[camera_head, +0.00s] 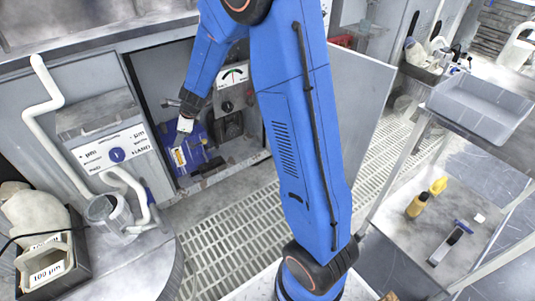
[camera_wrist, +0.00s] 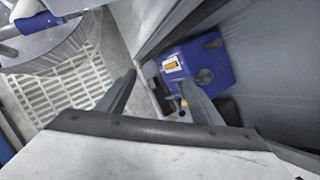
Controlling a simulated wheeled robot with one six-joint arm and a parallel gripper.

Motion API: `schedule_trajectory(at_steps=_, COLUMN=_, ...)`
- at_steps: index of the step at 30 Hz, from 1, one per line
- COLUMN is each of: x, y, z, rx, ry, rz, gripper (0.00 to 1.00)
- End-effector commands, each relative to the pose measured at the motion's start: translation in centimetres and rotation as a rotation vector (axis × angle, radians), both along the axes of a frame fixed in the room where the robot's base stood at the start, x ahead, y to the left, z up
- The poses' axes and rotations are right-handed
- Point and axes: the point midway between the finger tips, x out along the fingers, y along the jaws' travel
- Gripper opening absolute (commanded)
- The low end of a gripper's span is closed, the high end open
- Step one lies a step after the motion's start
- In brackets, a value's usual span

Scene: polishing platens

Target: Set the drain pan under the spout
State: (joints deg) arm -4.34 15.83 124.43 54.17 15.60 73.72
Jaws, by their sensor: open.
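A shallow grey pan (camera_head: 480,108) stands on the table at the right in the head view, apart from my gripper; it looks like the drain pan. My gripper (camera_head: 182,133) is at the open cabinet, in front of a blue unit (camera_head: 194,152) with a yellow label. In the wrist view my gripper (camera_wrist: 160,92) has its dark fingers wide apart with no object held between them. The blue unit (camera_wrist: 200,62) is beyond the right finger, with a small yellow knob (camera_wrist: 184,103) low on its front. I cannot tell which part is the spout.
An open cabinet door (camera_head: 355,95) stands right of the cabinet. A round platen table (camera_head: 130,265) with a clear cup (camera_head: 108,213) is at the left. Floor grating (camera_head: 235,235) lies between.

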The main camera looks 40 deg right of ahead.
Motion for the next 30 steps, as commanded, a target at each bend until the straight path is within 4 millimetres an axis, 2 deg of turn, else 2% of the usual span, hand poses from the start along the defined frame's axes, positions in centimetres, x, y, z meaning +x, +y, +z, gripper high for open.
schedule_trajectory(at_steps=1, x=-1.1, y=0.0, z=1.8, rx=-0.022, ry=-0.024, rz=0.059, gripper=0.6)
schedule_trajectory(at_steps=3, x=-2.7, y=0.1, z=3.8, rx=-0.06, ry=-0.052, rz=0.152, gripper=0.6)
schedule_trajectory(at_steps=12, x=-10.6, y=-0.4, z=10.8, rx=-0.241, ry=-0.164, rz=0.54, gripper=0.6)
schedule_trajectory(at_steps=21, x=-19.5, y=-1.7, z=15.5, rx=-0.453, ry=-0.25, rz=0.91, gripper=0.6)
schedule_trajectory(at_steps=30, x=-28.7, y=-4.2, z=18.0, rx=-0.684, ry=-0.295, rz=1.259, gripper=0.6)
